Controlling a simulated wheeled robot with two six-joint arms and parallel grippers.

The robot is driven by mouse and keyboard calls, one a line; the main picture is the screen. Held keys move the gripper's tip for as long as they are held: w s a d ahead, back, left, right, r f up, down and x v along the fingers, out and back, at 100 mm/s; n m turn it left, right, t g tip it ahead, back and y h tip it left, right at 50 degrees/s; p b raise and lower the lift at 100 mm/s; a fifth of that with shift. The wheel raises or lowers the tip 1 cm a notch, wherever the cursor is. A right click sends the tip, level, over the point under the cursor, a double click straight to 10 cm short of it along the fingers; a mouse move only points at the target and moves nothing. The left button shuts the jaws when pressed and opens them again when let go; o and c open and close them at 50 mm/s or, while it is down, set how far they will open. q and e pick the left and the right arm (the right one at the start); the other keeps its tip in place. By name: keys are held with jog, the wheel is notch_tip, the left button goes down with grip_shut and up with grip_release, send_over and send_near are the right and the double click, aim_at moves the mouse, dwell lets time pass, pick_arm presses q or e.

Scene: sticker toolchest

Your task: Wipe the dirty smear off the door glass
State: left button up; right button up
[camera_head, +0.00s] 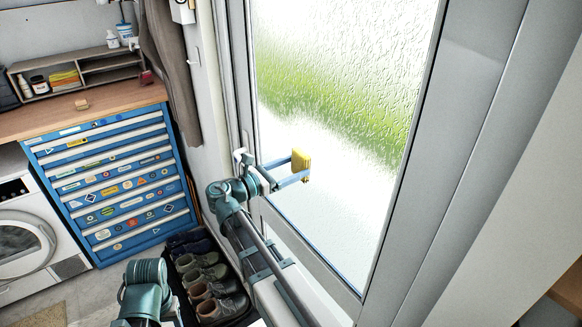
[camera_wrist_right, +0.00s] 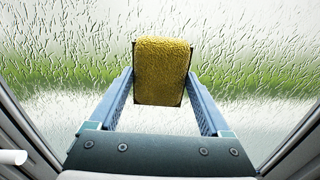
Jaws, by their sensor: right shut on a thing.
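The door glass (camera_head: 335,95) is a tall textured pane with green and white showing through it. My right gripper (camera_head: 292,171) is shut on a yellow sponge (camera_head: 302,160) in front of the lower left part of the pane. In the right wrist view the sponge (camera_wrist_right: 163,70) sits between the two blue fingers (camera_wrist_right: 160,100), facing the glass (camera_wrist_right: 60,70). I cannot tell whether the sponge touches the glass. I cannot make out a dirty smear in either view. Part of my left arm shows at the bottom of the head view; its gripper is not in view.
A white door handle (camera_wrist_right: 12,157) shows at the lower left in the wrist view. A blue drawer chest (camera_head: 112,185) with stickers, a wooden worktop (camera_head: 60,118) and a washing machine (camera_head: 30,240) stand at the left. Several shoes (camera_head: 205,270) sit on a dark tray below the door.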

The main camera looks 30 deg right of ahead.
jog(key=shift+s, duration=1.7)
jog(key=shift+d, duration=0.1)
jog(key=shift+d, duration=0.1)
jog(key=shift+w, duration=0.15)
jog(key=shift+w+a, duration=0.15)
jog(key=shift+w, duration=0.85)
jog(key=shift+w+a, duration=0.1)
jog(key=shift+w, duration=0.85)
jog(key=a, duration=0.6)
jog(key=shift+s, duration=0.3)
jog(key=shift+a, duration=0.15)
